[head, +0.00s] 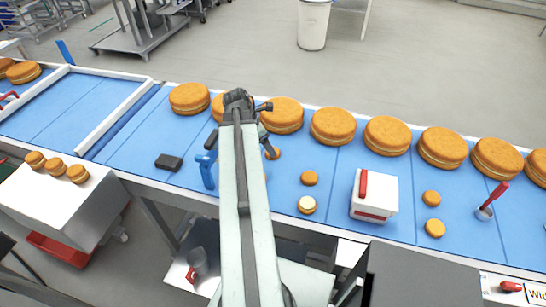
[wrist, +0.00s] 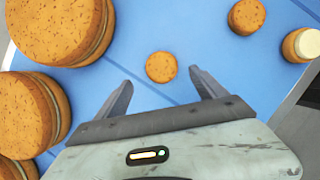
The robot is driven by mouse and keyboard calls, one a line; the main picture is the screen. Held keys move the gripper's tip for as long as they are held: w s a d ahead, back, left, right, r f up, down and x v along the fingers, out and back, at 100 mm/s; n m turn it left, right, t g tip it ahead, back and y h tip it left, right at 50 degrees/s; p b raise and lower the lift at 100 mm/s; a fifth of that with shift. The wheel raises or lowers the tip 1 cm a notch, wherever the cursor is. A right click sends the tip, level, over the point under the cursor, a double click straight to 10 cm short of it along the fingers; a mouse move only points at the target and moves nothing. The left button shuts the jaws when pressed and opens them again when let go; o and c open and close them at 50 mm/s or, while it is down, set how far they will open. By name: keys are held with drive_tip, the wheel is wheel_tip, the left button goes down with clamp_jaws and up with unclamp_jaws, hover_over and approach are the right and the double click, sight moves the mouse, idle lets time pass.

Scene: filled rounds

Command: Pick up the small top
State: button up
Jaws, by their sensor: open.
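A small, thin, golden-brown round top (wrist: 161,67) lies flat on the blue belt. In the wrist view it sits just beyond and between my fingertips. In the head view the top (head: 274,153) shows beside my arm, which partly hides it. My gripper (wrist: 160,78) is open and empty, with one finger on each side of the top's near edge. Another small brown round (wrist: 246,16) lies to the right. Beyond it is a small round with a pale cream upper face (wrist: 301,45), also seen in the head view (head: 307,205).
Large filled rounds (head: 332,126) line the belt's far side, close to my gripper's left in the wrist view. A white box with a red handle (head: 374,196), two small rounds (head: 431,198) and a red-handled tool (head: 490,204) stand right. A dark block (head: 168,162) lies left.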

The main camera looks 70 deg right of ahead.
drive_tip(key=b+x, duration=0.5)
drive_tip(key=shift+s+f, duration=0.15)
drive_tip(key=shift+s, duration=0.05)
drive_tip(key=shift+r, duration=0.2)
drive_tip(key=c, duration=1)
drive_tip(key=shift+o, duration=0.2)
drive_tip(key=shift+p, duration=0.3)
